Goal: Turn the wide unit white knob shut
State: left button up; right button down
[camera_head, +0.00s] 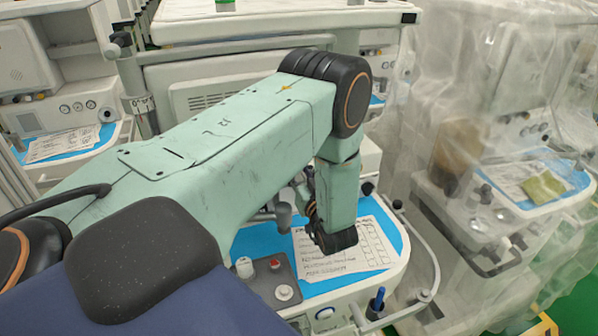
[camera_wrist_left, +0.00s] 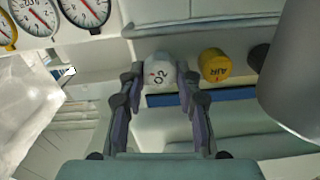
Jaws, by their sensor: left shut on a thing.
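In the left wrist view a white knob (camera_wrist_left: 158,77) marked O2, with a small red mark, sits on the panel front. My left gripper (camera_wrist_left: 160,88) has one finger on each side of it and is shut on it. In the head view my left arm reaches in from the left and bends down over the middle unit. The gripper (camera_head: 313,205) there is mostly hidden by the forearm. The white knob is hidden in the head view. My right gripper is not in view.
A yellow AIR knob (camera_wrist_left: 215,65) is just right of the white one, with a black knob (camera_wrist_left: 258,57) beyond. Round gauges (camera_wrist_left: 85,12) are at upper left. A paper chart (camera_head: 345,250) lies on the blue worktop (camera_head: 262,240). A plastic-draped unit (camera_head: 500,130) stands at right.

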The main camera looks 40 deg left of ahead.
pick_arm(q)
jog(key=shift+s+f, duration=0.1)
jog(key=m, duration=0.2)
jog(key=shift+m, duration=2.4)
jog(key=shift+d+f, duration=0.1)
jog(key=o, duration=0.9)
